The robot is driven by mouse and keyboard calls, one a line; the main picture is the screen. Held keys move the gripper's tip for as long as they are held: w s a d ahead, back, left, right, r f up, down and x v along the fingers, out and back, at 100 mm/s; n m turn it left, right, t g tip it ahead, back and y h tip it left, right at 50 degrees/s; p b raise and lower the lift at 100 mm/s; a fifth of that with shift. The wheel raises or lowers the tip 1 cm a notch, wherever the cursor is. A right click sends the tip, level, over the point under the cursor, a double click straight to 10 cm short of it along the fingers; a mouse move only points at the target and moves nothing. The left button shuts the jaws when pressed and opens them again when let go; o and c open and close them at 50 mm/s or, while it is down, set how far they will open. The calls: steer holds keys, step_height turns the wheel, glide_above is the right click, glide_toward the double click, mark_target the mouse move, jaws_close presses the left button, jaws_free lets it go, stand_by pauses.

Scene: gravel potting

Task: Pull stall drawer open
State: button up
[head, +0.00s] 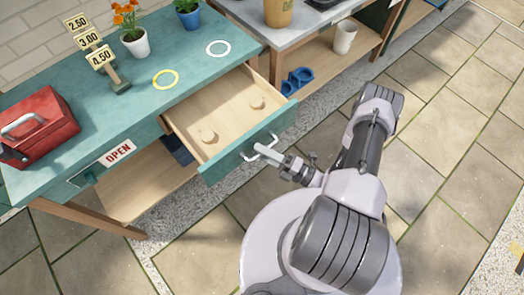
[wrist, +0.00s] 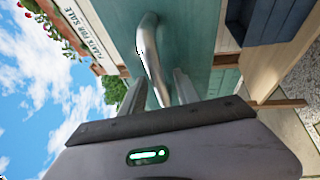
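The stall drawer (head: 222,118) stands pulled out from under the teal counter, and its pale wooden inside shows. Its teal front (head: 281,126) carries a silver bar handle (head: 262,145). My gripper (head: 264,151) is at this handle, in front of the drawer. In the wrist view the curved handle (wrist: 150,58) runs down between the two fingers of my gripper (wrist: 160,88). The exact contact is partly hidden.
The teal counter (head: 130,85) holds a red toolbox (head: 38,125), price signs (head: 98,57), potted plants (head: 133,40) and yellow (head: 165,79) and white (head: 218,48) rings. Two small round wooden pieces lie in the drawer. Paved floor around my base is clear.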

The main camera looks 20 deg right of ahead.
steer(key=p+v, duration=0.1)
steer(key=v, duration=1.6)
steer(key=shift+s, duration=0.2)
steer(key=shift+d, duration=0.1)
steer(key=w+a+r+n+g+h, duration=0.1)
steer(key=w+r+n+g, duration=0.3)
steer(key=r+n+g, duration=0.55)
steer(key=w+a+r+n+g+h, duration=0.1)
steer(key=w+r+n+g+h, duration=0.15)
steer(key=r+n+g, duration=0.65)
steer(key=s+a+r+n+t+h, duration=0.2)
steer(key=a+r+n+t+h, duration=0.2)
steer(key=a+r+n, duration=0.3)
steer(key=s+a+r+n+t+h, duration=0.2)
steer(key=a+r+n+t, duration=0.3)
steer(key=r+n, duration=0.9)
steer(key=a+n+h, duration=0.1)
steer(key=a, duration=0.2)
steer(key=shift+r+h, duration=0.35)
steer(key=shift+r, duration=0.05)
